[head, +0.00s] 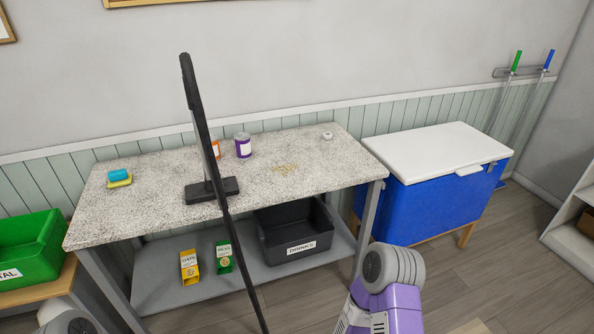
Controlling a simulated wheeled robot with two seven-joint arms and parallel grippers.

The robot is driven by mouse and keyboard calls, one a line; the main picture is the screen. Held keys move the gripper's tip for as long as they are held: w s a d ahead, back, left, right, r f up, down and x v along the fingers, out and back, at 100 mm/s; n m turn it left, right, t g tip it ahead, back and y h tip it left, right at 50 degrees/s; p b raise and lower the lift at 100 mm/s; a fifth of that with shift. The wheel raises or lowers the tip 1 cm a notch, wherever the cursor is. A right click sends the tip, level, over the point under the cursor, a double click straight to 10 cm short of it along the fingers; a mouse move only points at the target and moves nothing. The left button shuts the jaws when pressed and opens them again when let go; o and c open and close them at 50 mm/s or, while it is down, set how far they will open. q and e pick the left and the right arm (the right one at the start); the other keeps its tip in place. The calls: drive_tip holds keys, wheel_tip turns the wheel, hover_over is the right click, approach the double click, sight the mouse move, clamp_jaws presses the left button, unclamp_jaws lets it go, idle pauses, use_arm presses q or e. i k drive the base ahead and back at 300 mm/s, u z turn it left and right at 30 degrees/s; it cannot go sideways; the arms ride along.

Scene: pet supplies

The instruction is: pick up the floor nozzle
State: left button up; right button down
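The floor nozzle (228,187) looks like a dark, flat, wide head with a short upright neck. It lies on the speckled grey tabletop (150,207), near the front edge and left of the middle. A long black bar crosses in front of it and hides part of its head and neck. Neither of my grippers shows in the head view. Only a purple and grey part of my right arm shows at the bottom right, and a grey part of mine at the bottom left.
On the table are a sponge (119,177), a purple can (243,146), an orange-labelled item (216,149), crumbs (286,168) and a small white ring (327,136). Below are a black bin (297,232) and two cartons. A blue cooler (433,208) stands right, a green crate (32,246) left.

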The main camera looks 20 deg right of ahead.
sight(204, 191)
drive_tip(key=z, duration=1.75)
drive_tip(key=i, duration=2.3)
drive_tip(key=u, duration=3.65)
